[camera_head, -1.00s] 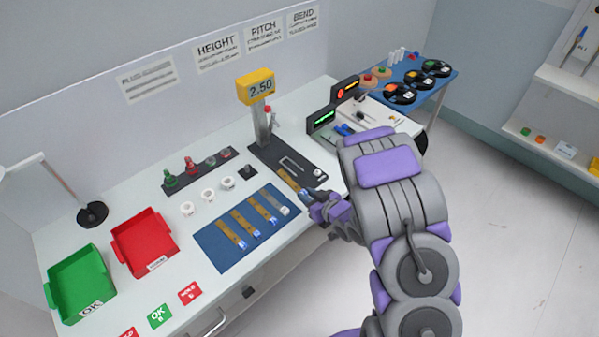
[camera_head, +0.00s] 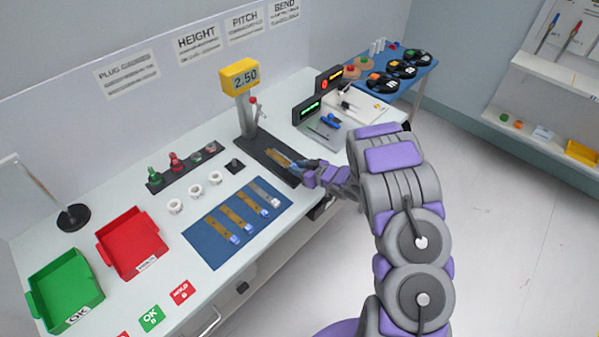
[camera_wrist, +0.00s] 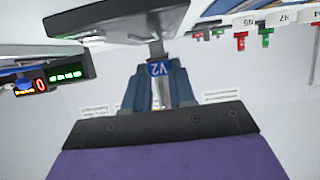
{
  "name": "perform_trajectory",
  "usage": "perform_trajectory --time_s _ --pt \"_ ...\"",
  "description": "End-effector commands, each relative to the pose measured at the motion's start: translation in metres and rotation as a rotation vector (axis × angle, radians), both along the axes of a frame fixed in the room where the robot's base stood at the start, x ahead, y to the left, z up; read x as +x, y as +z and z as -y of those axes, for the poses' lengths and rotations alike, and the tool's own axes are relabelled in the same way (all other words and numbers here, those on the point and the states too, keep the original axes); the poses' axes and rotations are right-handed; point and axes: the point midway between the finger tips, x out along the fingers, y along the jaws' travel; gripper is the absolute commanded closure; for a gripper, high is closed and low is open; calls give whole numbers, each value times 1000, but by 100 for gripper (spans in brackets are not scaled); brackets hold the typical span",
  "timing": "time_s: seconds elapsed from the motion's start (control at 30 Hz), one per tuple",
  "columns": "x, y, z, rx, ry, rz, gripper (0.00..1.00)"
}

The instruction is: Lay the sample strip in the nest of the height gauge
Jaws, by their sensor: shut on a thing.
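The height gauge has a yellow head reading 2.50 (camera_head: 240,77), a post, and a long dark base (camera_head: 252,146) on the bench. My gripper (camera_head: 300,166) is shut on the tan sample strip (camera_head: 280,156) by its blue-tagged end. The strip lies over the gauge's base, roughly along it, about where the nest is. I cannot tell whether it touches the base or hovers just above. In the wrist view the blue tag reads V2 (camera_wrist: 158,69), between my two fingers (camera_wrist: 158,90), with the dark base (camera_wrist: 120,18) beyond.
A blue mat (camera_head: 200,244) holds several other strips in front of the gauge. A small black block (camera_head: 234,166) and white rings (camera_head: 196,191) stand left of the base. A device with a green display (camera_head: 307,110) stands to the right. Red (camera_head: 107,252) and green (camera_head: 40,300) trays are at left.

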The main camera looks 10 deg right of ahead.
Motion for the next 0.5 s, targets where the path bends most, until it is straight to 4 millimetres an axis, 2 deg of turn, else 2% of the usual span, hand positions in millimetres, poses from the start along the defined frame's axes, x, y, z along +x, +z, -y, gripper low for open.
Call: perform_trajectory --time_s 0.1,0.27,0.5 --pt "13 0 7 2 -1 6 100" --pt "19 -3 10 2 -2 1 100" --pt "18 -34 5 -1 -2 -3 100"
